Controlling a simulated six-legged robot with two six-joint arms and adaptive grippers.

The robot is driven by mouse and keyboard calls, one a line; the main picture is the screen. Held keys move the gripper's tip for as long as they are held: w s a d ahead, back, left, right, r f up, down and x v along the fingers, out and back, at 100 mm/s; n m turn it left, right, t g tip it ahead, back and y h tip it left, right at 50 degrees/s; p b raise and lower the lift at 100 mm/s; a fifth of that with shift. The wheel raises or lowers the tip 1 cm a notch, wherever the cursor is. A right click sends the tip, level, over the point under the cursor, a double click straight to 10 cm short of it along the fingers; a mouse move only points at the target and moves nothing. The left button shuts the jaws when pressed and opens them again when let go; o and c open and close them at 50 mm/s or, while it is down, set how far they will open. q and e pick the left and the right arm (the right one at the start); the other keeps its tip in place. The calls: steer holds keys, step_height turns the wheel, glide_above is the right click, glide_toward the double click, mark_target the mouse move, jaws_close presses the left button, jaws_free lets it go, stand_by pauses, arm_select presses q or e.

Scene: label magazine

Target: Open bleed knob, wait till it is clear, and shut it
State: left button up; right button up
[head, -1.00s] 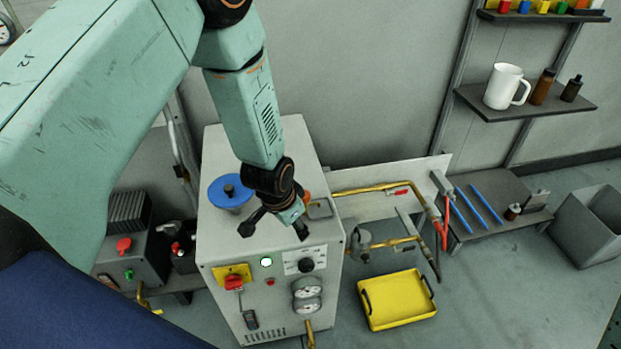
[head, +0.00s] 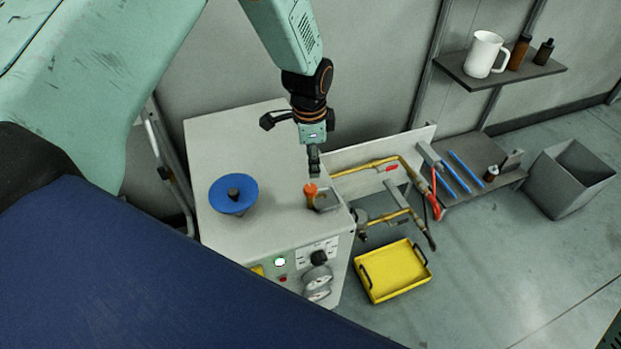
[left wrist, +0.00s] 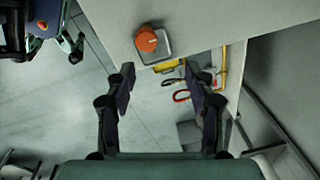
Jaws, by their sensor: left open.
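The orange bleed knob (head: 310,192) stands on the top of the white cabinet (head: 255,135), near its right edge, beside a small grey square fitting (head: 327,203). My left gripper (head: 314,160) hangs above and just behind the knob, pointing down. In the left wrist view the knob (left wrist: 146,40) lies beyond the fingertips of my left gripper (left wrist: 160,77), which are apart with nothing between them. The knob is not touched there. I cannot tell how far the knob is turned. My right gripper is not in view.
A blue handwheel (head: 233,194) stands left on the cabinet top. A yellow tray (head: 395,272) lies on the floor. A grey bin (head: 565,180) stands far right.

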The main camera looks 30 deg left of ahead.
mark_target(311, 188)
arm_select(q)
steer(key=shift+s+d+r+m, duration=0.1)
steer(key=shift+s+d+m, duration=0.05)
steer(key=shift+m, duration=0.25)
steer(key=shift+s+m+g, duration=0.25)
steer(key=shift+m+g, duration=0.05)
steer(key=shift+g, duration=0.1)
steer(key=shift+s+a+f+m, duration=0.25)
steer(key=shift+s+a+m, duration=0.05)
steer(key=shift+s, duration=0.05)
steer(key=shift+s+f, duration=0.1)
steer(key=shift+f, duration=0.2)
steer(key=f, duration=0.6)
steer(key=shift+w+d, duration=0.2)
steer(key=shift+d, duration=0.05)
steer(key=shift+s+a+f, duration=0.1)
steer(key=shift+a+f, duration=0.05)
steer(key=shift+f, duration=0.3)
steer(key=shift+r, duration=0.1)
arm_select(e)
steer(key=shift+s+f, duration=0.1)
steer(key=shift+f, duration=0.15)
arm_select(q)
steer(key=shift+d, duration=0.2)
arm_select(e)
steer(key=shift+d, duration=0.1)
